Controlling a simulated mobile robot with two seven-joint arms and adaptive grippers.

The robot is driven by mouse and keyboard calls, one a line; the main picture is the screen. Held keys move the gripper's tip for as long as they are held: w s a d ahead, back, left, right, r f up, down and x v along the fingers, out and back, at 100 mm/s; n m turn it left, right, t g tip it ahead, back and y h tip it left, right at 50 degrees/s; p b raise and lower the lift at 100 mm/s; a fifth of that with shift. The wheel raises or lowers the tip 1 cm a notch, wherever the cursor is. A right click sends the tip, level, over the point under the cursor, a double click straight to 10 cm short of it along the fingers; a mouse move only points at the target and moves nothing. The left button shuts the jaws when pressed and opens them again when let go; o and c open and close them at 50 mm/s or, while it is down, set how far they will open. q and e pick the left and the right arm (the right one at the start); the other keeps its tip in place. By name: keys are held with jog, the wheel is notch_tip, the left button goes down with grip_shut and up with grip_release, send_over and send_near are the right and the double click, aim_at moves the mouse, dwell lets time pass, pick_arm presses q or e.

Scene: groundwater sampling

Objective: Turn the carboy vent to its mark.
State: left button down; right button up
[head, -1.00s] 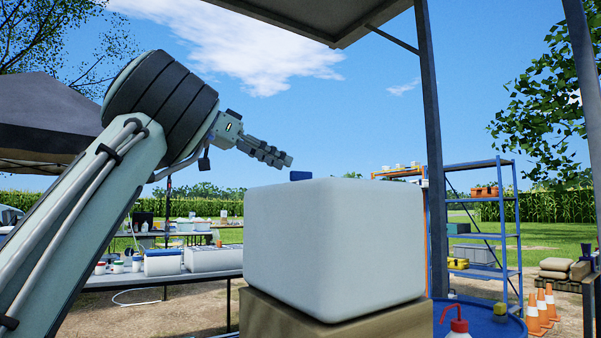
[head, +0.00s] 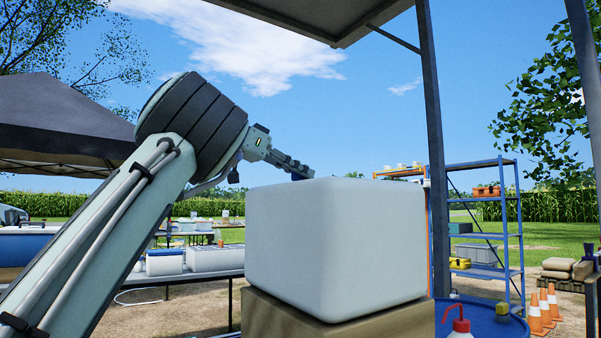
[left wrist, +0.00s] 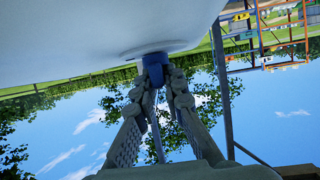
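The carboy (head: 335,245) is a large pale, rounded block. Its vent, a small blue knob (head: 297,176), is on the carboy's top near the far edge, mostly behind my gripper. My left gripper (head: 308,172) reaches the knob from the left. In the left wrist view the blue knob (left wrist: 154,68) sticks out from the pale carboy top, with the left gripper's fingertips (left wrist: 161,86) close on either side of it. I cannot tell whether the fingers press on the knob. No mark on the vent can be made out. My right gripper is not in view.
The carboy rests on a brown block (head: 330,317). A dark post (head: 433,150) stands behind the carboy.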

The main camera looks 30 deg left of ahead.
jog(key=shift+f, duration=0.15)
pick_arm(q)
jog(key=shift+d+n+y, duration=0.1)
jog(key=shift+n+y, duration=0.2)
jog(key=shift+y, duration=0.1)
jog(key=shift+n+t+y+b, duration=0.3)
jog(key=shift+b, duration=0.05)
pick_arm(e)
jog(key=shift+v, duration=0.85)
pick_arm(q)
jog(key=c, duration=1.6)
grip_release()
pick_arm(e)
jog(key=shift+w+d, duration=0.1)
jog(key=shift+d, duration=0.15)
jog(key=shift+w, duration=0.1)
pick_arm(q)
jog(key=shift+s, duration=0.1)
jog(key=v, duration=1.2)
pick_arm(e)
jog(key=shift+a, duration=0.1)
